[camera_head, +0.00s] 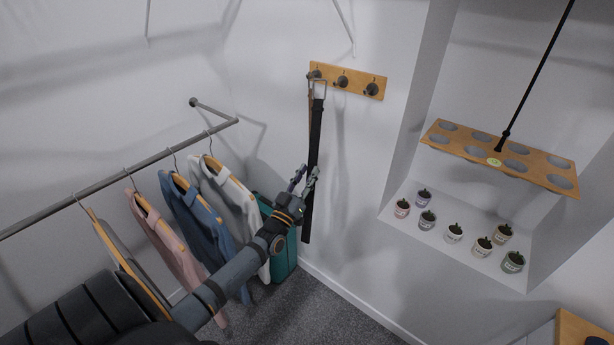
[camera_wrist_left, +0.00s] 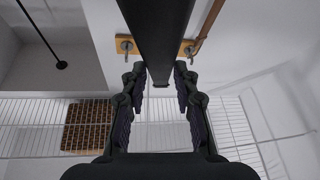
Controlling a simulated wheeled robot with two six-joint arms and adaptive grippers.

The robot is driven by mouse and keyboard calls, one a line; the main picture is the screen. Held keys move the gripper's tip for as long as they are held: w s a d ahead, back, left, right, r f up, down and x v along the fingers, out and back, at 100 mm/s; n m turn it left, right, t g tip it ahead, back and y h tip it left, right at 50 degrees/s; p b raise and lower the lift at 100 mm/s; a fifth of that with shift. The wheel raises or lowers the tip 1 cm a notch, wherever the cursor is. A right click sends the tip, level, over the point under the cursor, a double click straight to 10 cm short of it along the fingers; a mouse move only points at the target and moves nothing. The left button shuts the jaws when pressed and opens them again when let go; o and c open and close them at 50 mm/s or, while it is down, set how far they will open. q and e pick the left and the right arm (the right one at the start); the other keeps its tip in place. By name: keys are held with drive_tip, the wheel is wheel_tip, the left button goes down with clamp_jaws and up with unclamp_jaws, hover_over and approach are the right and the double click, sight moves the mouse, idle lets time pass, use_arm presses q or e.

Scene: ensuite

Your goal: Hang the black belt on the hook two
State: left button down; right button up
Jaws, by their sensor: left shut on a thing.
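The black belt (camera_head: 315,140) hangs long and upright along the wall, with its metal buckle (camera_head: 319,88) near the leftmost hook (camera_head: 315,74). My left gripper (camera_head: 303,180) is shut on the black belt partway down its length. In the left wrist view the belt (camera_wrist_left: 157,40) runs up between the fingers (camera_wrist_left: 160,95) and hides part of the rack. The wooden hook rack (camera_head: 353,82) has three dark hooks; the middle hook (camera_head: 342,81) and right hook (camera_head: 371,89) look bare. I cannot tell whether the buckle is on a hook. My right gripper is out of view.
A brown belt (camera_wrist_left: 208,27) hangs beside the black one. Clothes hang on a rail (camera_head: 120,180) at left, with a teal suitcase (camera_head: 283,257) behind my arm. A wooden planter board (camera_head: 470,153) and several small pots (camera_head: 453,233) are in the right alcove.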

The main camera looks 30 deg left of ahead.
use_arm(q)
drive_tip(key=shift+w+f, duration=0.2)
drive_tip(key=shift+w, duration=0.2)
drive_tip(key=shift+w+f+b, duration=0.2)
drive_tip(key=shift+w+b, duration=0.35)
drive_tip(key=shift+w, duration=0.1)
drive_tip(key=shift+w+f+b, duration=0.15)
drive_tip(key=shift+w+b, duration=0.35)
drive_tip(key=shift+w, duration=0.1)
drive_tip(key=w+f+b, duration=0.1)
drive_tip(key=w+b, duration=0.5)
drive_tip(key=b, duration=0.1)
drive_tip(key=shift+w+d+f+b, duration=0.15)
drive_tip(key=shift+d+f+b, duration=0.15)
drive_tip(key=shift+d+b, duration=0.1)
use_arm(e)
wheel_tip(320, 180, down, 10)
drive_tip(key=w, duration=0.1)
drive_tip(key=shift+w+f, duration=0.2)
